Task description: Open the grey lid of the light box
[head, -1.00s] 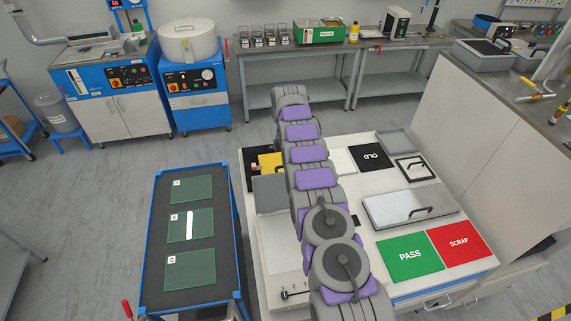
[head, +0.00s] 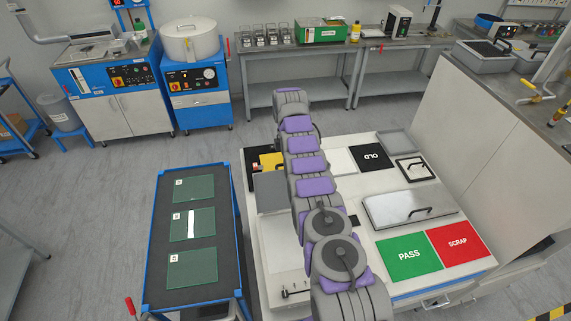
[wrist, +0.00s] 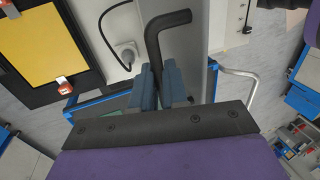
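In the wrist view, the two blue-grey fingers of my gripper (wrist: 161,88) stand close together on either side of a black bent handle (wrist: 166,28). The fingers appear shut on it. A light grey panel (wrist: 190,50) lies behind the handle; I cannot tell for sure whether it is the light box lid. In the head view my arm hides my gripper and what it holds. A flat grey lid with a black handle (head: 385,211) lies closed on the white table, right of my arm.
A yellow panel in a black frame (wrist: 42,45) is left of my gripper, with a cable and plug (wrist: 127,52) nearby. Green PASS (head: 408,255) and red SCRAP (head: 460,242) mats lie on the table. A blue trolley (head: 152,235) with several glass plates stands left.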

